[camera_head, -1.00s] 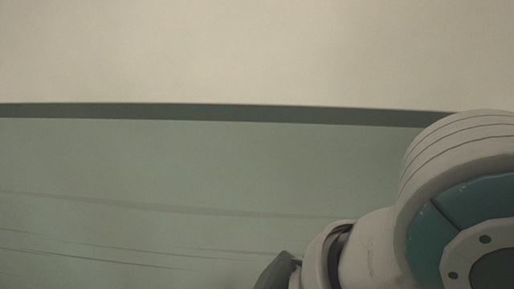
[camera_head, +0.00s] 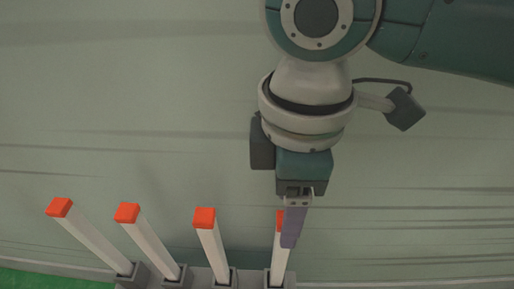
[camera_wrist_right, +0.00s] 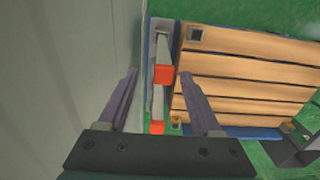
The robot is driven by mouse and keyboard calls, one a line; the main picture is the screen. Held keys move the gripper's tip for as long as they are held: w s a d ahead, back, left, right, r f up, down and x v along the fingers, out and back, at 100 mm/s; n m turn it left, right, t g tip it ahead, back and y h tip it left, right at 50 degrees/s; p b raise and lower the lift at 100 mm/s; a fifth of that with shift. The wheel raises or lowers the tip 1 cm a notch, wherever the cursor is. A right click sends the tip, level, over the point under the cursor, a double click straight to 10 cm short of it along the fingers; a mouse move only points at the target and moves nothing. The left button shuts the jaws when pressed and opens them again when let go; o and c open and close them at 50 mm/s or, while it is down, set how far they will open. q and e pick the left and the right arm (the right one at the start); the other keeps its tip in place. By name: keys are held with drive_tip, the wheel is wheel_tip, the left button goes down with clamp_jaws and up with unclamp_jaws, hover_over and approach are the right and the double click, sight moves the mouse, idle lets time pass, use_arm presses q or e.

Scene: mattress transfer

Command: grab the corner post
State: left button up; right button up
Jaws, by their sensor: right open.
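Several white corner posts with red caps stand in a row of dark sockets at the bottom of the head view: far left post (camera_head: 92,238), second post (camera_head: 152,240), third post (camera_head: 212,248) and rightmost post (camera_head: 280,262). My right gripper (camera_head: 294,222) points down over the rightmost post, and its purple finger partly hides that post's red cap. In the right wrist view the gripper (camera_wrist_right: 161,88) is open. Red caps (camera_wrist_right: 163,74) show between or beyond its fingers; contact cannot be told. My left gripper is not in view.
A pale wall (camera_wrist_right: 60,60) runs close along the left. Green floor (camera_wrist_right: 270,13) surrounds the frame.

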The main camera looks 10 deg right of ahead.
sight(280, 257)
wheel_tip(280, 257, down, 9)
drive_tip(key=b, duration=0.3)
drive_tip(key=shift+s, duration=0.25)
drive_tip(key=shift+r, duration=0.1)
clamp_jaws()
idle(1.0)
